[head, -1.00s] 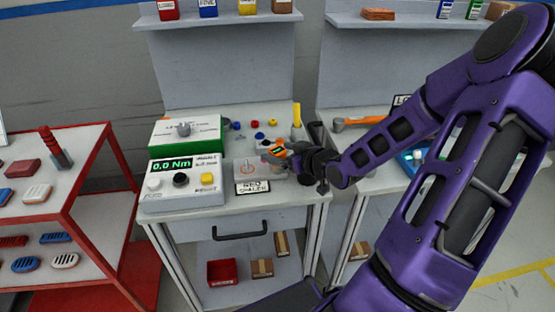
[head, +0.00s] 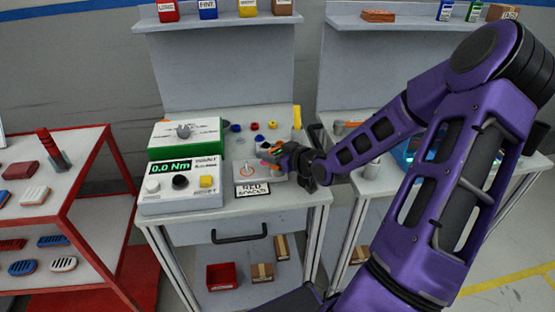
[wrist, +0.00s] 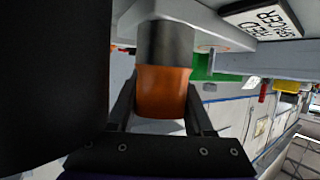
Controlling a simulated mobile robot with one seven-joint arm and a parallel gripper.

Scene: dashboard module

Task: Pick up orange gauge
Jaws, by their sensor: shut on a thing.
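The orange gauge (wrist: 162,88) is an orange cylinder between the fingers of my gripper (wrist: 160,108) in the wrist view. A dark grey cylindrical part (wrist: 166,42) adjoins it, next to a pale grey plate; I cannot tell whether it belongs to the gauge or touches the plate. In the head view, my gripper (head: 283,160) is shut on the gauge just above the right side of the small grey fixture plate (head: 246,172).
A "RED SPACER" label (head: 253,190) lies at the plate's front. The torque unit (head: 180,187), reading 0.0 Nm, and a green-sided box (head: 186,135) stand left. Small coloured knobs and a yellow upright piece (head: 297,117) are behind. A grey cylinder (head: 374,166) stands on the right bench.

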